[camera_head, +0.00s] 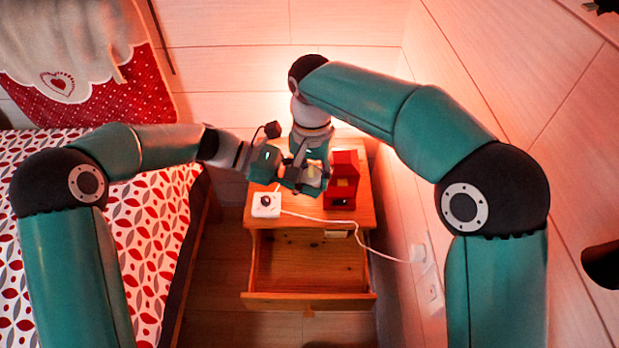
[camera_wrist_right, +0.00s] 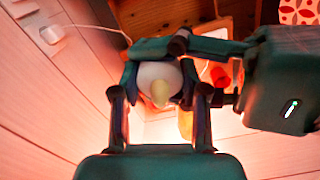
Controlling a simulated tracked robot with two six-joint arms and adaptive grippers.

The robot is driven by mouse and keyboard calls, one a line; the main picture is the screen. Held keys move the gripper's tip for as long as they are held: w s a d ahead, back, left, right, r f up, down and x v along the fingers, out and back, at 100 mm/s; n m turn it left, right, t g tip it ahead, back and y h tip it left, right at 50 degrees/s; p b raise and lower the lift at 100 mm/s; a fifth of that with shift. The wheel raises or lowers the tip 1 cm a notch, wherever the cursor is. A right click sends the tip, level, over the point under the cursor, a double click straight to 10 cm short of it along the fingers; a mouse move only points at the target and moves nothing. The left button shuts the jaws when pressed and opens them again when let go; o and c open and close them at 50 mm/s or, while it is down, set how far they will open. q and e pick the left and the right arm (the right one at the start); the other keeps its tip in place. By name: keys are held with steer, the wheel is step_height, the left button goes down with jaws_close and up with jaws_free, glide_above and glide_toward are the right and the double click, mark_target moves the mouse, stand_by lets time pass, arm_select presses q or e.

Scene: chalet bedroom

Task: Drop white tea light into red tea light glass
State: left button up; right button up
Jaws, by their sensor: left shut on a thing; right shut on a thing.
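The white tea light (camera_wrist_right: 158,78), round with a pale yellow tip, sits between the fingers of my right gripper (camera_wrist_right: 158,104) in the right wrist view. My left gripper (camera_wrist_right: 198,70) reaches in from the right there, its fingers at the same light. In the head view my left gripper (camera_head: 285,168) and right gripper (camera_head: 312,178) meet above the nightstand, both shut, with the light mostly hidden between them. I cannot pick out the red tea light glass for certain. A small red patch (camera_wrist_right: 220,77) shows behind the fingers in the wrist view.
The wooden nightstand (camera_head: 295,216) has its empty drawer (camera_head: 308,265) pulled out. A red box-like object (camera_head: 342,192) stands on its right side. A white square device (camera_head: 265,207) sits at its front left, with a cord to the wall plug (camera_head: 418,252). The bed (camera_head: 150,240) is at left.

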steer(key=o, duration=1.1)
steer(key=shift+c, duration=0.2)
steer(key=shift+r, duration=3.7)
